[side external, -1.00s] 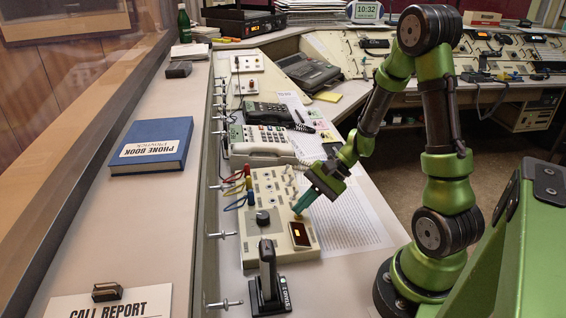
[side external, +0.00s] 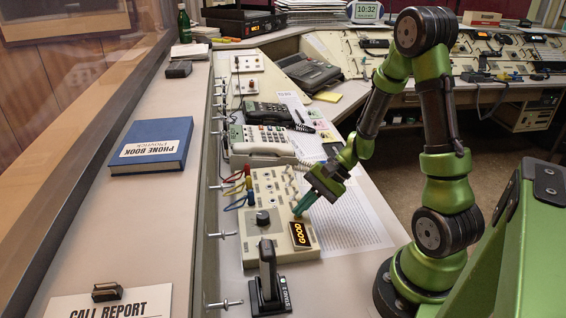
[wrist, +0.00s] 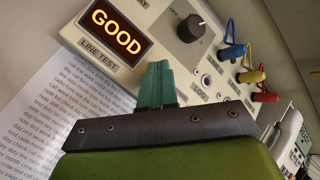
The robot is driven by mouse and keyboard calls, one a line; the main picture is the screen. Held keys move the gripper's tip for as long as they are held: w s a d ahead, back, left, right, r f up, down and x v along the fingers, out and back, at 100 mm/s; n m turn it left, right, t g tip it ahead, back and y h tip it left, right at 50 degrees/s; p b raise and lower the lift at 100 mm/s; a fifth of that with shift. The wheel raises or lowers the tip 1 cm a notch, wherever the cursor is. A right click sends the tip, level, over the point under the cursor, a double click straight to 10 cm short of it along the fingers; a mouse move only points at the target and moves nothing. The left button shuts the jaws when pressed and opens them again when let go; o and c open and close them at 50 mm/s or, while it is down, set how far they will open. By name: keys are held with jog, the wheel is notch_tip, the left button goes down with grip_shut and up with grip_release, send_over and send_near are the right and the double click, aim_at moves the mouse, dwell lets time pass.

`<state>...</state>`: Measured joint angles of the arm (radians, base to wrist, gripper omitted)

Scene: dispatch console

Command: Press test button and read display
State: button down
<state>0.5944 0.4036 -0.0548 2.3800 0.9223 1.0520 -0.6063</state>
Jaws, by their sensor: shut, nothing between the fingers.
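The beige test panel (side external: 262,238) lies on the desk and carries a dark knob (side external: 262,217), which also shows in the wrist view (wrist: 191,28). Its small display (side external: 299,234) is lit and reads "GOOD" in amber letters; it reads the same in the wrist view (wrist: 118,27), above the label "LINE TEST". My gripper (side external: 301,208) is shut and empty, its teal fingertips pointing down at the panel just beyond the display. In the wrist view the fingertips (wrist: 157,74) stand beside the display's lower right. I see no test button; the fingers may hide it. I cannot tell whether they touch the panel.
Red, yellow and blue plugs (side external: 248,186) with looped wires stand at the panel's far left. A black desk microphone or handset stand (side external: 268,280) is at its near end. A beige telephone (side external: 262,152) lies beyond. A printed sheet (side external: 350,225) lies to the right.

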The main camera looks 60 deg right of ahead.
jog(key=shift+r, duration=0.8)
jog(key=shift+r, duration=2.5)
jog(key=shift+s+d+f, duration=0.1)
jog(key=shift+s+f, duration=0.2)
jog(key=s+r+n+g+h, duration=0.1)
jog(key=s+n+h, duration=0.1)
notch_tip(320, 180, up, 14)
jog(key=f+n+t+h, duration=0.1)
jog(key=n+t+h, duration=0.25)
jog(key=n, duration=0.65)
send_over(310, 222)
jog(key=s+a, duration=0.4)
jog(key=a, duration=0.4)
jog(key=shift+s+d+r, duration=0.1)
jog(key=shift+s+r, duration=0.05)
jog(key=shift+r, duration=0.1)
